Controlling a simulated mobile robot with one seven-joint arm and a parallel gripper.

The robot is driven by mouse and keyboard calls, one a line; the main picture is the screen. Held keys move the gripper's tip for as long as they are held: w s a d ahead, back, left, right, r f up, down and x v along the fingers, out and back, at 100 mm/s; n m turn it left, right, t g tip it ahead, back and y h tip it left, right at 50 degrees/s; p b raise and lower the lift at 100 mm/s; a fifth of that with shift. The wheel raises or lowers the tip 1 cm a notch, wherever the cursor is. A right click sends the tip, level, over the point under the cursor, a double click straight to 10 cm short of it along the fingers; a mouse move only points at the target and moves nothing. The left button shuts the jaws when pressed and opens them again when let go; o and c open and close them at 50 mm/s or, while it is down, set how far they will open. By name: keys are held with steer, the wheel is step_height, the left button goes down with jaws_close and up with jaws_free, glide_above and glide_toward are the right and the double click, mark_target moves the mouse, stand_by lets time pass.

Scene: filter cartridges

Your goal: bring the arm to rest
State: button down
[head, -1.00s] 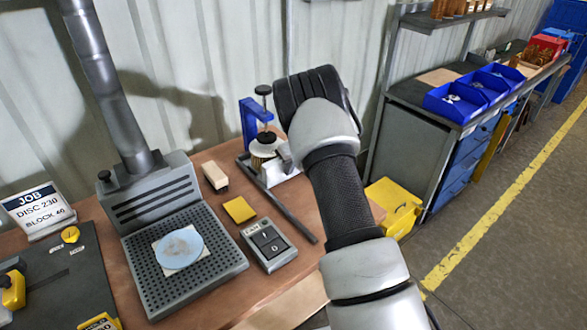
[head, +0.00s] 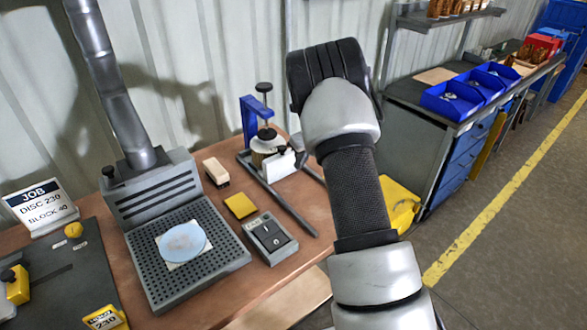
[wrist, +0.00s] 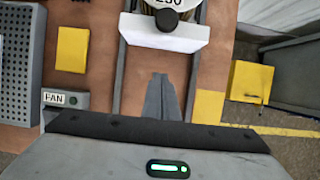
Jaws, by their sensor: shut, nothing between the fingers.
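My arm rises in the right middle of the head view, bent at a dark joint above the bench's right end. The head view hides my gripper behind the arm. In the wrist view my gripper (wrist: 160,95) points down over the bench, its two grey fingers together with nothing between them. Ahead of the fingers is a white block (wrist: 165,30) at the clamp stand.
On the bench (head: 215,290) are a perforated extraction tray (head: 160,285) with a pale blue disc (head: 183,243), a yellow pad (head: 240,206), a FAN switch box (head: 270,238) and a brush (head: 215,171). A yellow bin (head: 400,205) is right of the bench. Open floor lies farther right.

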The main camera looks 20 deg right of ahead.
steer(key=s+a+r+n, duration=0.3)
steer(key=s+r+n, duration=0.5)
steer(key=r, duration=0.4)
steer(key=s+a+r+n, duration=0.3)
steer(key=s+r+n, duration=0.3)
steer(key=s+r, duration=0.5)
steer(key=s+a+r+n+h, duration=0.1)
steer(key=s+r+n, duration=0.1)
steer(key=s+n, duration=0.6)
steer(key=s+a+r+n+t+p, duration=0.1)
steer(key=s+r+n, duration=0.1)
steer(key=s+n, duration=0.7)
steer(key=s, duration=0.5)
steer(key=shift+a+r+t+h, duration=0.15)
steer(key=shift+a+t+h, duration=0.15)
steer(key=shift+h, duration=0.1)
